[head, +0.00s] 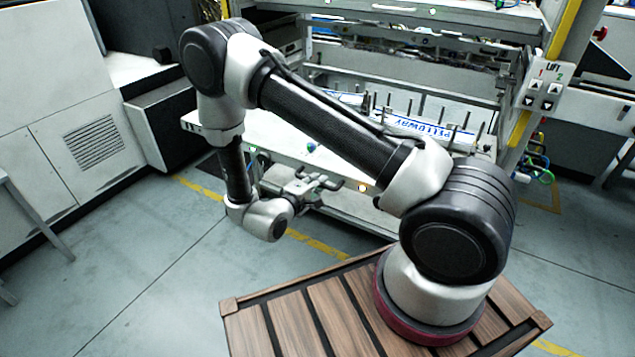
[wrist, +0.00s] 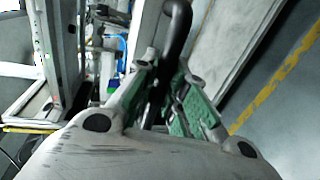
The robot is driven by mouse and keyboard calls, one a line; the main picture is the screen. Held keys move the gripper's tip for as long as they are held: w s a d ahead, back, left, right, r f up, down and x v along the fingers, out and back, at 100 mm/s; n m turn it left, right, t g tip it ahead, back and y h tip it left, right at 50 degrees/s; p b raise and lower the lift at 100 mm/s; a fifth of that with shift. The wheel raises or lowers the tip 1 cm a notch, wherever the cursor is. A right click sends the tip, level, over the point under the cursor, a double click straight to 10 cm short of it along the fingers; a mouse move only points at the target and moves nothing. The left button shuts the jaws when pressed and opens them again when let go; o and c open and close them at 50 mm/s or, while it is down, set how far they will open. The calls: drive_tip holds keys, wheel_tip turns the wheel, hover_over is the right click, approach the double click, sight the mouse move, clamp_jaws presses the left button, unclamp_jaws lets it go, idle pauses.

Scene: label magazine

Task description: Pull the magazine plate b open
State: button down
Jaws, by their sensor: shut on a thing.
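A pale magazine plate (head: 262,130) with upright pins on top sits low in the machine, its front edge facing me. No letter b is readable on it. My gripper (head: 325,183) is at this front edge, partly hidden by my arm. In the wrist view, the green-padded fingers of my gripper (wrist: 172,88) are closed around the lower end of a dark curved handle (wrist: 178,22). The exact contact between pads and handle is partly hidden by the fingers.
A blue-lettered label strip (head: 430,131) lies among the pins. A button panel (head: 543,88) hangs on the machine's right post. Grey cabinets (head: 85,140) stand at the left. The floor in front, with a yellow line (head: 318,244), is clear.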

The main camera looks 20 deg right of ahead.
drive_tip(key=c, duration=1.5)
unclamp_jaws()
drive_tip(key=shift+o, duration=0.2)
drive_tip(key=v, duration=1.2)
drive_tip(key=shift+f, duration=0.1)
